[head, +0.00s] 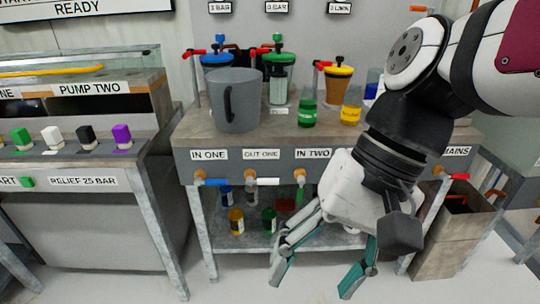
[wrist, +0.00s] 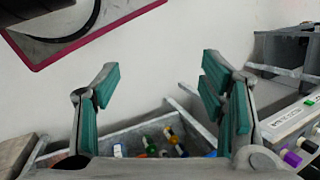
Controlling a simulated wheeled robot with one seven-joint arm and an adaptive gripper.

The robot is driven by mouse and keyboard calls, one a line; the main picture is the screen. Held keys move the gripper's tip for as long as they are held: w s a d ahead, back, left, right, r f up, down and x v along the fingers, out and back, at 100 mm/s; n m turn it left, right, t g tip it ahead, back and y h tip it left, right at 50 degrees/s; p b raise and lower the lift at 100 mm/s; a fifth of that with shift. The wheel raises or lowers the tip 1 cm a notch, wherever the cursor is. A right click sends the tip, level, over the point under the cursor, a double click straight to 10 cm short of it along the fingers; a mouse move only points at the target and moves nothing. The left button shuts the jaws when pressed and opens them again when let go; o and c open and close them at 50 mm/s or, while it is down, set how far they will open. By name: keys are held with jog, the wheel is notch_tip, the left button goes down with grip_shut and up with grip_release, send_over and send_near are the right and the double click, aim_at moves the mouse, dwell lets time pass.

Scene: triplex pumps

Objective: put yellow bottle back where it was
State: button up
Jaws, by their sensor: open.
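A yellow bottle (head: 351,112) stands upright on the grey bench top, right of a green bottle (head: 307,112) and partly beside my arm. Another yellow-orange bottle (head: 236,221) stands on the lower shelf, left of a dark green one (head: 269,220). My gripper (head: 312,284) is open and empty, in front of the bench and below its top, pointing down. In the wrist view its fingers (wrist: 160,80) are spread apart with nothing between them. Small coloured bottles (wrist: 165,143) show beyond the fingers; I cannot tell which of them is which.
A big grey jug (head: 236,100) stands on the bench top. Several capped filter pots, such as a yellow-lidded one (head: 339,82), line the back. Valves with coloured handles stick out in front. A brown bin (head: 455,235) stands at right. The floor in front is clear.

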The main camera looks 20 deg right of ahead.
jog(key=s+d+f+n+h, duration=0.1)
jog(key=s+d+n+h, duration=0.3)
jog(key=s+d, duration=0.1)
jog(key=shift+d+f+n+t+h, duration=0.3)
jog(key=shift+d+t+h, duration=0.1)
jog(key=shift+d, duration=0.1)
notch_tip(320, 180, up, 30)
jog(key=t+p, duration=0.4)
jog(key=p, duration=2.4)
jog(key=shift+d, duration=0.25)
